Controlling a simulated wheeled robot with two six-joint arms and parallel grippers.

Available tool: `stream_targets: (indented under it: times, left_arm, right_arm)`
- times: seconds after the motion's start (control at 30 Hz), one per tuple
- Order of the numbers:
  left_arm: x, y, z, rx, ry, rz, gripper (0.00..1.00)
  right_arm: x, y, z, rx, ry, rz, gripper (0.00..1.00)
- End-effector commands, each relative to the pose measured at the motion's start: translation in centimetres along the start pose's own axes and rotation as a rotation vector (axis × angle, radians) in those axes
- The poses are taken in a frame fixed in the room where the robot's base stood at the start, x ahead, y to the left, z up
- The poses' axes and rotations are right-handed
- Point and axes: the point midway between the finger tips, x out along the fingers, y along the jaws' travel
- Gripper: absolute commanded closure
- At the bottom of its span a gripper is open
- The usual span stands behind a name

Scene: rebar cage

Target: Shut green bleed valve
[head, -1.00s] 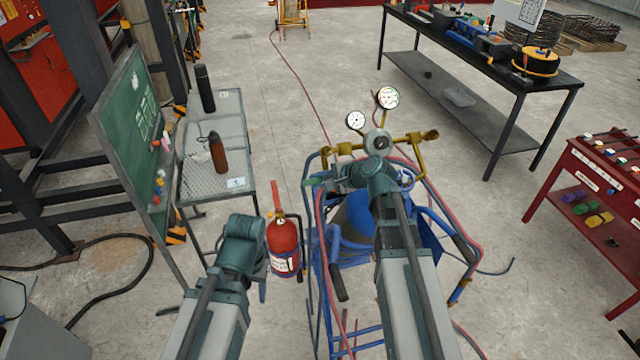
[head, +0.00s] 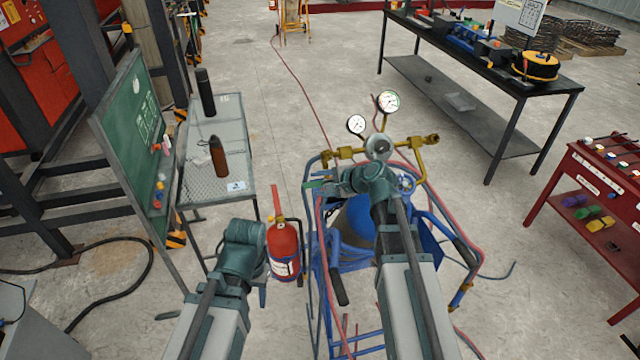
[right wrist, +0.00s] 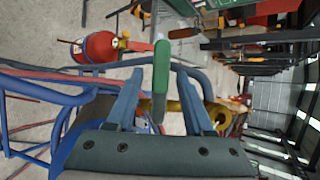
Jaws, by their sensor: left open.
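The green bleed valve lever (right wrist: 162,80) stands between the two fingers of my right gripper (right wrist: 162,85) in the right wrist view. The fingers are apart, with a visible gap on each side of the lever. Brass pipework (right wrist: 185,103) lies behind the fingers. In the head view the green lever (head: 316,184) shows at the left end of my right gripper (head: 335,184), below the brass manifold (head: 345,153). My right wrist hides part of the valve body. My left gripper (head: 262,295) is open and empty, low beside the fire extinguisher.
The blue cylinder cart (head: 340,290) with red hoses and two gauges (head: 388,102) stands under my right arm. A red fire extinguisher (head: 285,250) is beside my left gripper. A mesh table (head: 235,150) stands at left, a black workbench (head: 560,85) at right. Open floor lies beyond.

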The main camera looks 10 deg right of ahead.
Motion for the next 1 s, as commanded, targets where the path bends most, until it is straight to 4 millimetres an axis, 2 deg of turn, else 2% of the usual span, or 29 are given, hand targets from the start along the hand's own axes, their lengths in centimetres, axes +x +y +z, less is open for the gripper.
stream_targets:
  times: [0.17,0.27,0.7,0.83,1.0]
  left_arm:
    - [-0.2,0.0,0.0,0.0,0.0,0.0,0.5]
    - [-0.8,-0.1,0.1,-0.001,0.0,0.0,0.5]
    - [-6.1,-0.6,0.4,-0.013,0.0,0.002,0.5]
    - [-7.1,-0.6,0.4,-0.014,0.0,0.003,0.5]
    - [-7.7,-0.7,0.5,-0.013,-0.001,0.003,0.5]
  right_arm:
    - [-0.2,-0.1,0.0,0.0,0.0,-0.001,0.47]
    - [-1.2,-0.2,0.1,0.001,0.001,-0.001,0.47]
    - [-10.3,-0.3,0.2,0.002,0.002,-0.001,0.47]
    - [-12.2,-0.2,0.2,0.001,0.002,-0.001,0.47]
    - [-13.5,-0.1,0.1,0.001,0.001,-0.001,0.47]
